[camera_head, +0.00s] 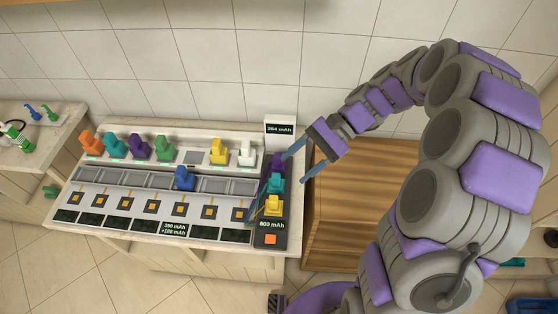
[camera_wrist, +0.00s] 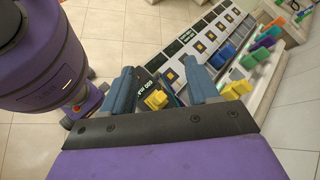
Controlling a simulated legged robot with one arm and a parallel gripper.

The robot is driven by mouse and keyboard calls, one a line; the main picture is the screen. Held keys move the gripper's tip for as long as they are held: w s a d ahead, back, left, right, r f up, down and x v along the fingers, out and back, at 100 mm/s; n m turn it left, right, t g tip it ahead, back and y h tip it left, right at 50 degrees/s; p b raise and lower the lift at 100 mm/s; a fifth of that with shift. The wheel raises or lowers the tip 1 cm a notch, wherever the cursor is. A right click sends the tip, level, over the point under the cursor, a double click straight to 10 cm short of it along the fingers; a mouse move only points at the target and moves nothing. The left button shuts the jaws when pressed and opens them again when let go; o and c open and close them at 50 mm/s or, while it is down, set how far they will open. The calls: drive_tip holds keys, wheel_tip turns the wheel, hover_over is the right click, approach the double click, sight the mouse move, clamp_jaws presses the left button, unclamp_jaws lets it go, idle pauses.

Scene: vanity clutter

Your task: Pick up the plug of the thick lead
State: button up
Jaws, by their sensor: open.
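Several coloured plug-like pieces stand on a bench: orange (camera_head: 91,143), teal (camera_head: 115,146), purple (camera_head: 139,147), green (camera_head: 164,149), yellow (camera_head: 218,151) and white (camera_head: 247,152) in the back row. A blue one (camera_head: 184,179) stands forward of them. A dark strip at the right holds a purple (camera_head: 277,161), a teal (camera_head: 276,182) and a yellow piece (camera_head: 273,205). I cannot tell which has the thick lead. My gripper (camera_head: 294,169) is open beside this strip. In the wrist view, a yellow piece (camera_wrist: 156,99) shows between the fingers (camera_wrist: 158,66).
The panel (camera_head: 120,217) has grey slots, square-marked pads and dark displays. An upright display (camera_head: 280,129) stands at its back right corner. A wooden cabinet (camera_head: 345,205) stands right of the bench. Another counter (camera_head: 65,122) with small items is at left. Tiled floor lies in front.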

drive_tip(key=w+d+f+m+t+y+p, duration=0.25)
drive_tip(key=w+f+m+y, duration=0.45)
drive_tip(key=w, duration=0.6)
drive_tip(key=w+d+f+m+t, duration=0.2)
drive_tip(key=w+d+f, duration=0.1)
drive_tip(key=d+f, duration=0.3)
drive_tip(key=m+t+y, duration=0.1)
drive_tip(key=m+t, duration=0.1)
drive_tip(key=m, duration=0.1)
approach(278, 161)
drive_tip(key=shift+w+a+f+b, duration=0.1)
drive_tip(key=shift+w+a+b, duration=0.25)
drive_tip(key=shift+a, duration=0.2)
drive_tip(key=shift+w+a+b, duration=0.2)
drive_tip(key=shift+w+a, duration=0.25)
drive_tip(key=shift+a, duration=0.15)
drive_tip(key=shift+a+b, duration=0.8)
drive_tip(key=shift+a, duration=1.95)
clamp_jaws()
